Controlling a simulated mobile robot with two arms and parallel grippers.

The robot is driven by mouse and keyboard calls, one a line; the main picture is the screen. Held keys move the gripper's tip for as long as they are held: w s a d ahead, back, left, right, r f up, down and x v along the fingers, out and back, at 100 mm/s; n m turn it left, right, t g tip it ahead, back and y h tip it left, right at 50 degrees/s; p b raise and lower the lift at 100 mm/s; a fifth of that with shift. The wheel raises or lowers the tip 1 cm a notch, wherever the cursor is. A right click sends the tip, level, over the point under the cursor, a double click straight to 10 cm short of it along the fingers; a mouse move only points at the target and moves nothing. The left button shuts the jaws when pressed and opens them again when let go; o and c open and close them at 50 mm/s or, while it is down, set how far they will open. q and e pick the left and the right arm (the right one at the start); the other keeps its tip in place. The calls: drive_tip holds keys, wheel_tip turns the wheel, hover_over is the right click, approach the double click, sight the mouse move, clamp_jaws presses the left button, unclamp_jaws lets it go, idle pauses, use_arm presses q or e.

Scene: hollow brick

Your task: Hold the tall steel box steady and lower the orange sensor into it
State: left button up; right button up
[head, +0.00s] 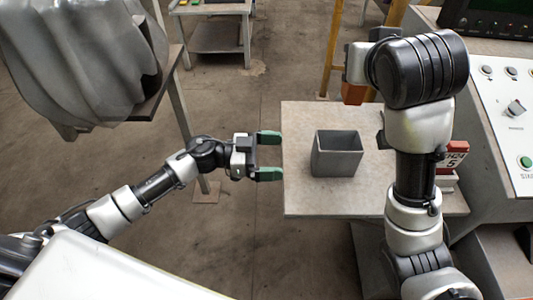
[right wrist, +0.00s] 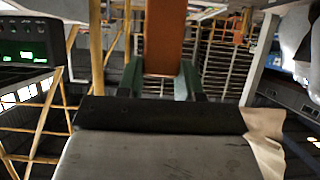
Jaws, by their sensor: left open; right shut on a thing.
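The tall steel box (head: 337,160) stands upright and open-topped on the small table, its inside looking empty. My left gripper (head: 270,157) is open at the table's left edge. Its green fingers point right towards the box, with a gap between them and it. My right gripper (right wrist: 161,75) is shut on the orange sensor (right wrist: 164,38), which shows between its green fingers in the right wrist view. In the head view the sensor (head: 353,93) is partly visible beyond the box, above the table's far edge; my right arm hides most of that gripper.
The table (head: 305,195) has bare room around the box. A red block with a label (head: 453,157) sits at the table's right side, beside my right arm. A control console (head: 505,120) stands to the right. A grey draped shape (head: 85,60) fills the upper left.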

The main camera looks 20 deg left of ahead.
sight(314, 156)
use_arm(q)
drive_tip(key=x, duration=1)
drive_tip(key=shift+w+d+f, duration=0.1)
drive_tip(key=shift+w+d, duration=0.05)
drive_tip(key=shift+d, duration=0.1)
drive_tip(key=shift+c, duration=0.2)
